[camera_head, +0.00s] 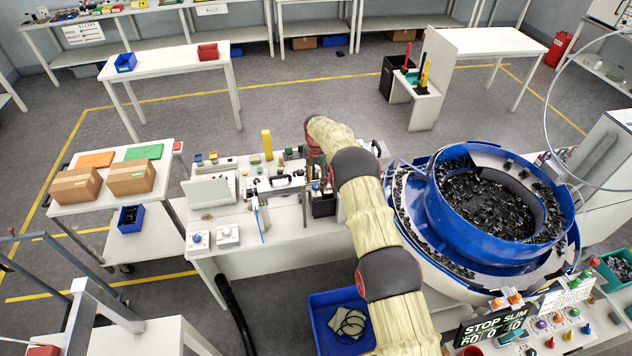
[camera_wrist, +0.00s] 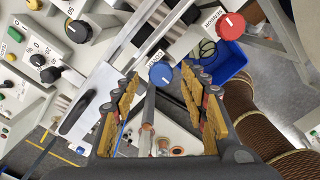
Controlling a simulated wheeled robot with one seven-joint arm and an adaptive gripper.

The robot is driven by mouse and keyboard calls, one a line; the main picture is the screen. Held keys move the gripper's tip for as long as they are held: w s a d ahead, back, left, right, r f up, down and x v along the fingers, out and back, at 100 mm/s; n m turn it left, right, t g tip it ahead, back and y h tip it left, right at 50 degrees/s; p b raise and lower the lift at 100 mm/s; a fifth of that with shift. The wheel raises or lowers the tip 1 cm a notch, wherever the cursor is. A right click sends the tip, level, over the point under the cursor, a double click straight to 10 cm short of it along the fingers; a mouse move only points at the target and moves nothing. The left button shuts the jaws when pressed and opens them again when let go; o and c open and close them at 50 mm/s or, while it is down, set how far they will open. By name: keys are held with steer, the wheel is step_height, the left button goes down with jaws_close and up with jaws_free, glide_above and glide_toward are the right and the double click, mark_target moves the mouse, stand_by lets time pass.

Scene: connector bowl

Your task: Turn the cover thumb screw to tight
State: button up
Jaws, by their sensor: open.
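A blue round knob (camera_wrist: 161,74) with a white pointer mark, which looks like the cover thumb screw, shows in the wrist view. In the head view my arm hides the gripper, and I cannot pick out the knob surely there.
A red knob (camera_wrist: 231,26) with a label is right of the blue one. Black dials (camera_wrist: 78,31) and a black handle (camera_wrist: 75,112) are at the left. A blue bin (camera_head: 318,313) holds a coiled cable. A blue bowl feeder (camera_head: 440,212) full of dark parts stands right of my arm.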

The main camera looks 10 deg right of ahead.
steer(key=shift+f, duration=1)
steer(key=shift+c, duration=1.2)
jaws_close()
